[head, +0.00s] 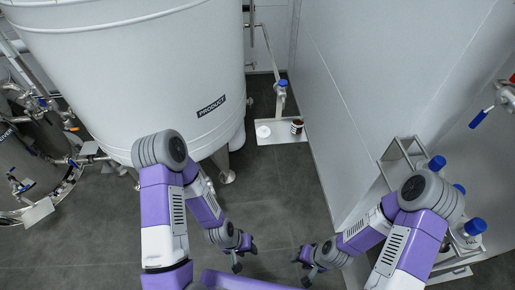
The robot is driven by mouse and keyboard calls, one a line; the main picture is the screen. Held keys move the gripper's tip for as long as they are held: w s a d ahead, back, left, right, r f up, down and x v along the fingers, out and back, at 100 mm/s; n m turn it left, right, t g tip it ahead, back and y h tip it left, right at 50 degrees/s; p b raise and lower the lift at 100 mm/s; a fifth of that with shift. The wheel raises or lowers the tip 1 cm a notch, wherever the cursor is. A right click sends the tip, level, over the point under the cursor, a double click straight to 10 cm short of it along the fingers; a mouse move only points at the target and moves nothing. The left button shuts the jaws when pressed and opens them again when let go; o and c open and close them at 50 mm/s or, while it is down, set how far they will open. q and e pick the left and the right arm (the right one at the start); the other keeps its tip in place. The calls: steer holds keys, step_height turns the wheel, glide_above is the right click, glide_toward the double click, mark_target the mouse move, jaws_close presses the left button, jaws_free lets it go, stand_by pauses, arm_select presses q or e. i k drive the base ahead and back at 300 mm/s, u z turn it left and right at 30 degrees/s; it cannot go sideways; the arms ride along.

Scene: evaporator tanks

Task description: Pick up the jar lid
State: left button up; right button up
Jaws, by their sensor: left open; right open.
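A small white round thing (262,131), which looks like the jar lid, lies on the left part of a small metal shelf (280,139) in the head view. A small dark jar with a white band (297,127) stands at the shelf's right end. It is too small to tell whether the jar has a cover on it. My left gripper (245,259) is open and empty, low in the middle of the view, well short of the shelf. My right gripper (301,270) is open and empty to its right, also far from the shelf.
A big white tank (130,60) labelled PRODUCT stands left of the shelf, on legs. A tall grey wall (380,90) closes the right side. Blue-capped fittings (473,226) and a metal frame stand at right. The dark tiled floor (275,185) before the shelf is clear.

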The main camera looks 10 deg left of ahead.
mark_target(263, 132)
steer(key=u, duration=1.5)
steer(key=i, duration=0.75)
steer(key=z, duration=1.95)
